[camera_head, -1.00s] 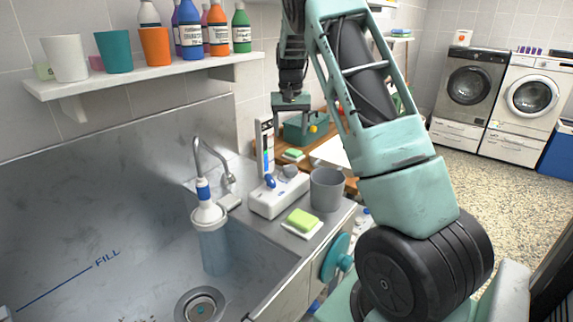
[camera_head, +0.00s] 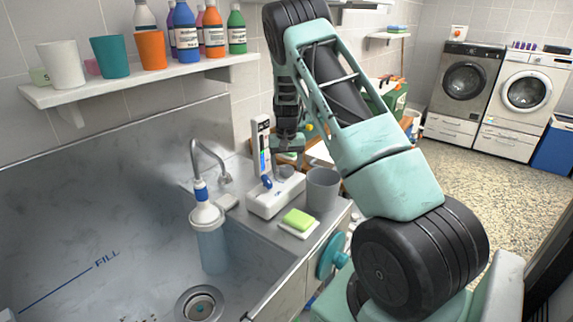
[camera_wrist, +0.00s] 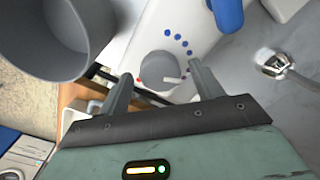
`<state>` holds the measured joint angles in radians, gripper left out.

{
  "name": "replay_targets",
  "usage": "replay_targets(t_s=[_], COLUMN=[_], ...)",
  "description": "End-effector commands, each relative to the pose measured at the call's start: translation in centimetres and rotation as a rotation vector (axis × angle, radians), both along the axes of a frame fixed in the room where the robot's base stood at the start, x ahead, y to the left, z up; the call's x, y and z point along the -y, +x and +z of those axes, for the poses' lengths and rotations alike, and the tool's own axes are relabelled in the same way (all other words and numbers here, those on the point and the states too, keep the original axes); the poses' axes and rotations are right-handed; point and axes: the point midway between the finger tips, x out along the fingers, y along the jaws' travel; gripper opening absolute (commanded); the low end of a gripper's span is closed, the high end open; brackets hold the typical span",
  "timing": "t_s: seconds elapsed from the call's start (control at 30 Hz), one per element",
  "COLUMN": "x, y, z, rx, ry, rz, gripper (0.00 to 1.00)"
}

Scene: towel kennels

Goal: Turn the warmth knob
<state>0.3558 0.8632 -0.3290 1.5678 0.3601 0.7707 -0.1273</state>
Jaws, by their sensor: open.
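The warmth knob is a round grey dial (camera_wrist: 158,68) with a pale pointer line, on a white box (camera_wrist: 135,50) with blue dots and a red dot around it. My gripper (camera_wrist: 160,72) is open, its two fingers on either side of the knob in the wrist view. I cannot tell whether they touch it. In the head view my gripper (camera_head: 285,158) points down just over the white box (camera_head: 272,204) on the sink's edge; the knob there is partly hidden behind it.
A blue lever (camera_head: 266,181) and an upright gauge (camera_head: 261,145) are on the box. A grey cup (camera_head: 322,190) and a green sponge (camera_head: 298,218) stand close by. The metal tap (camera_head: 208,158) is to the left, over the sink.

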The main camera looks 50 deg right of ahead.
Motion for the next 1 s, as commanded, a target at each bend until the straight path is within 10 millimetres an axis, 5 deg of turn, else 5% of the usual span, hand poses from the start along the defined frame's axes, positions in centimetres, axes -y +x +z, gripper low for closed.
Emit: replay_targets(t_s=[0.07,0.27,1.0], x=[0.0,0.01,0.06], y=[0.0,-0.01,0.04], z=[0.0,0.02,0.08], rx=[0.0,0.0,0.001], ry=[0.0,0.0,-0.001], rz=[0.0,0.0,-0.226], gripper=[0.66,0.21,0.21])
